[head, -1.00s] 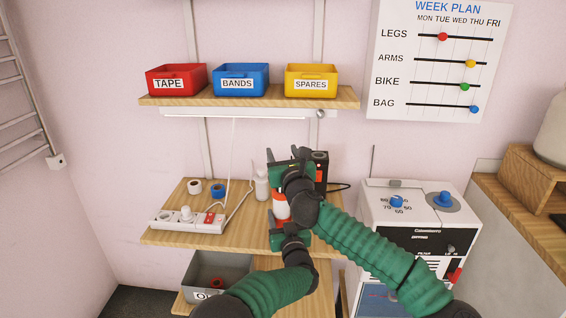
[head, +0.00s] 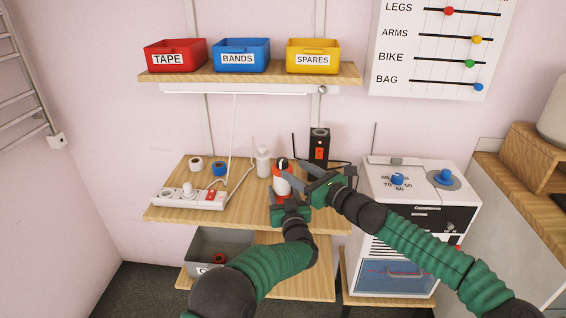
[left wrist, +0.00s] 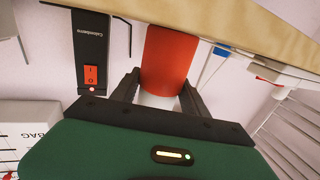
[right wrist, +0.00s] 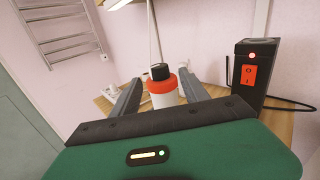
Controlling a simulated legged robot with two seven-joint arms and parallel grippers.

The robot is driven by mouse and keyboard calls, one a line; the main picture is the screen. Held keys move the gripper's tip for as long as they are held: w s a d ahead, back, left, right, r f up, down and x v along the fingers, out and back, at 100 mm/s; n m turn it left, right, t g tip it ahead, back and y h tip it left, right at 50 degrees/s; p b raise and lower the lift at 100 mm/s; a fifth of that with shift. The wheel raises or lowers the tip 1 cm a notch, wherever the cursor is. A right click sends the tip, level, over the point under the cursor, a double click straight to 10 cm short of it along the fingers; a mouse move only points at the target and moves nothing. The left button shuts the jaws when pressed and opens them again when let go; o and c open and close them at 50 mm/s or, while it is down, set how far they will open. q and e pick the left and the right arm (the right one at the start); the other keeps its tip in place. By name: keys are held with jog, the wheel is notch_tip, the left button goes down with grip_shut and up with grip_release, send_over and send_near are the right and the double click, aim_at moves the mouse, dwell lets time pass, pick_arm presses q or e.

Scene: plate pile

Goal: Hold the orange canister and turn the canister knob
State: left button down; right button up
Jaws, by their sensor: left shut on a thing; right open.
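The orange canister (head: 282,186) has a white band and a black knob (head: 283,162) on top. It is upright over the wooden shelf; whether its base touches the wood is hard to tell. My left gripper (head: 283,198) is shut on the canister from the front, and its fingers lie on both sides of the body in the left wrist view (left wrist: 172,62). My right gripper (head: 301,174) is open and empty, just right of the canister top. In the right wrist view the knob (right wrist: 160,71) lies ahead, between the spread fingers and apart from them.
A black box with a red switch (head: 319,148) stands behind, to the right. A white bottle (head: 263,163), tape rolls (head: 219,168) and a power strip (head: 190,198) are left on the shelf (head: 165,214). A white cabinet with blue knobs (head: 421,190) is at right.

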aim_at(287, 164)
jog(key=x, duration=0.6)
jog(key=shift+w+a, duration=0.1)
jog(key=shift+w, duration=0.15)
grip_shut()
